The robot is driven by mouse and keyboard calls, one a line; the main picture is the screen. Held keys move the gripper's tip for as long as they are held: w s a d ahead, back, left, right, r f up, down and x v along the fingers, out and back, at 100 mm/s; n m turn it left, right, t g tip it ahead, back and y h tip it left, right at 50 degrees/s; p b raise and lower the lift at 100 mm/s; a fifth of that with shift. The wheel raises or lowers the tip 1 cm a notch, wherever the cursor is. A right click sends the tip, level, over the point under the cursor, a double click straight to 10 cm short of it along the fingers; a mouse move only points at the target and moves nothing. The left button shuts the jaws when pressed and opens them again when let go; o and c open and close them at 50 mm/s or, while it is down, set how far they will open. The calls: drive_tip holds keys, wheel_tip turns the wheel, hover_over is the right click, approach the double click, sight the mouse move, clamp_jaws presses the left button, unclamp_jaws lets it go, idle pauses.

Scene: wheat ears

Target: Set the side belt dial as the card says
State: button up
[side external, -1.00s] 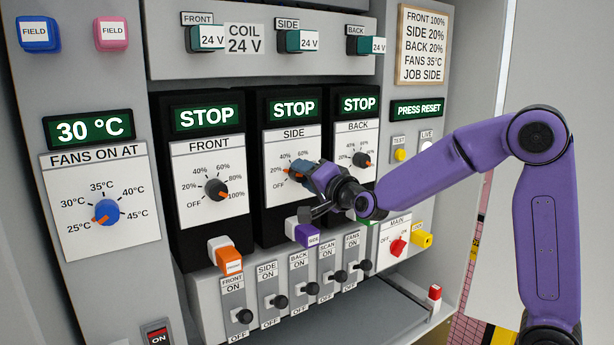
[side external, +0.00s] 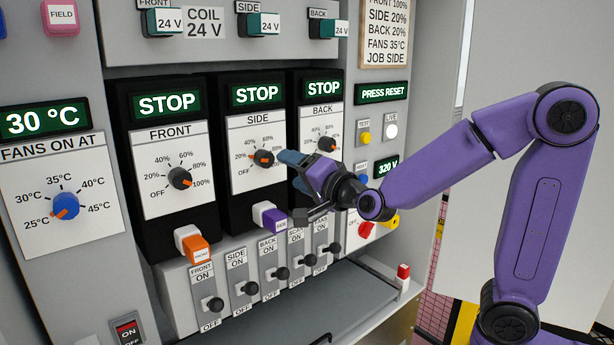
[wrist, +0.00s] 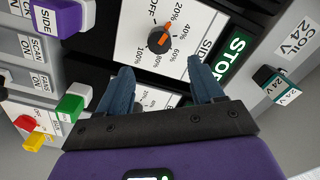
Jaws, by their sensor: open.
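The side belt dial (side external: 264,158) is a dark knob with an orange pointer on a white SIDE panel, under a STOP display. Its pointer appears to aim at about 20%. It also shows in the wrist view (wrist: 160,39), just beyond the fingers. The card (side external: 388,30) at the upper right reads SIDE 20%, BACK 20%, FANS 35°C, JOB SIDE; its top line is partly cut off. My gripper (side external: 292,170) is open and empty, to the right of the dial and apart from it. Its two blue fingers (wrist: 160,80) stand apart in the wrist view.
The FRONT dial (side external: 179,178) and BACK dial (side external: 326,144) flank the side dial. A purple-capped SIDE button (side external: 272,219) sits below my gripper, above a row of switches. The fans dial (side external: 65,206) is at the left. A PRESS RESET display (side external: 383,93) is under the card.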

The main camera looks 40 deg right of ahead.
drive_tip(key=shift+s, duration=1.65)
drive_tip(key=s+a+f+n+g+y, duration=0.75)
drive_tip(key=s+f+n+g, duration=0.35)
drive_tip(key=s+n, duration=0.2)
drive_tip(key=s+d+f+n+g+h, duration=0.3)
drive_tip(key=s+d+n, duration=0.2)
drive_tip(key=s, duration=0.5)
drive_tip(key=s+d+f+n+g+h, duration=0.3)
drive_tip(key=s+d+n, duration=0.3)
drive_tip(key=s+d, duration=0.2)
drive_tip(key=shift+s+d+f+n+g+h, duration=0.2)
drive_tip(key=shift+s+f+n+g+h, duration=0.25)
drive_tip(key=shift+s, duration=0.65)
drive_tip(key=shift+r+m, duration=0.2)
drive_tip(key=shift+m, duration=0.05)
